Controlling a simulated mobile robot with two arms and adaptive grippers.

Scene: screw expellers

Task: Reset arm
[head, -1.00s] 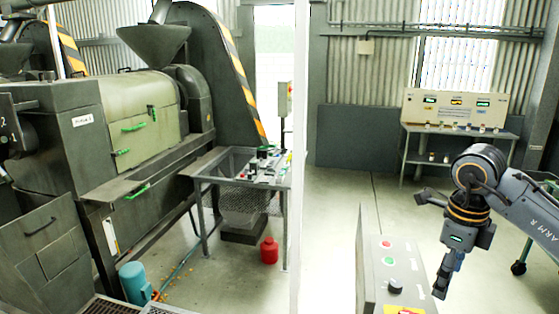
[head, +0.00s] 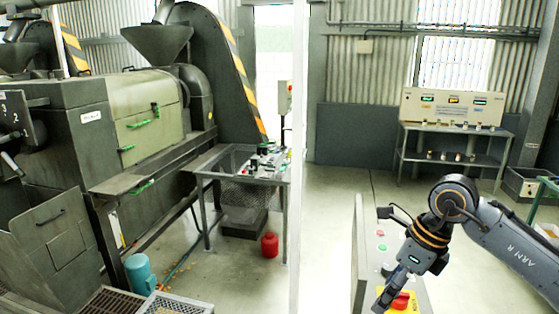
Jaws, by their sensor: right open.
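My right arm (head: 525,250) comes in from the right, bent down at its wrist. My right gripper (head: 385,298) points down and left over the front part of a grey control panel (head: 362,240). Its jaws look open, and I see nothing held in them. A red button on a yellow plate (head: 402,301) lies just right of the fingertips. I cannot tell whether the gripper touches the panel. My left gripper is out of view.
A bench with a gauge box (head: 453,107) stands at the back right. A wire-mesh table (head: 232,163) and a red canister (head: 269,245) are left of the white post (head: 298,150). The large press (head: 145,110) fills the left. Floor between panel and back bench is clear.

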